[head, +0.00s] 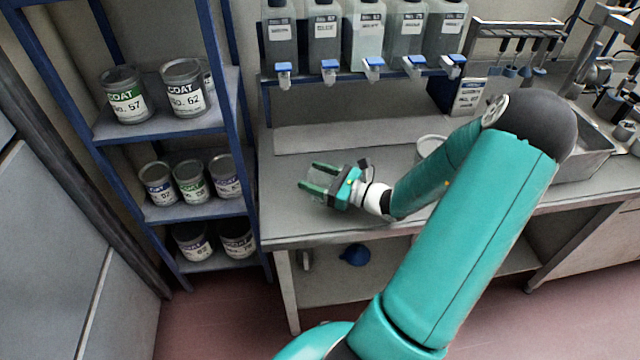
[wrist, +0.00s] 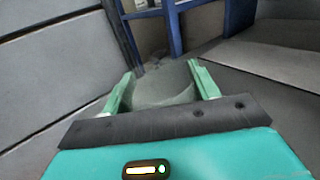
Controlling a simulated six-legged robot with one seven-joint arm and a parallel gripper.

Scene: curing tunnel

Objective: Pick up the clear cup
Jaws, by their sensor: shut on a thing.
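The clear cup (wrist: 165,85) is see-through and sits between the two green fingers of my gripper (wrist: 160,82) in the wrist view. The fingers are shut on its sides. In the head view my gripper (head: 318,182) is at the left part of the grey bench, with the cup (head: 322,178) faint between its fingers. I cannot tell whether the cup's base touches the bench top.
The grey bench (head: 290,220) has free room around my gripper. A pale round container (head: 430,144) stands behind my arm. Bottles with blue taps (head: 363,35) hang above the bench. A blue shelf rack (head: 165,130) with paint cans stands at left. A sink (head: 585,150) is at right.

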